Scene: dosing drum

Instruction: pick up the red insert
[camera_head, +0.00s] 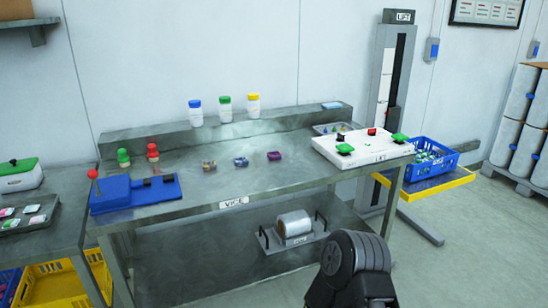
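No part is plainly a red insert at this size. Three small blocks lie in a row on the steel bench (215,186): a yellowish one (208,165), a blue one (240,161) and a reddish-purple one (274,155). The reddish-purple block is the rightmost, and I cannot tell whether it is the insert. Neither of my grippers shows in the head view. A dark rounded part of my own arm stands at the bottom right, in front of the bench.
A blue vice (120,194) with a red knob stands at the bench's left. A white LIFT panel (365,150) covers the right end. Three capped jars (225,110) stand on the rear ledge. The front middle is clear.

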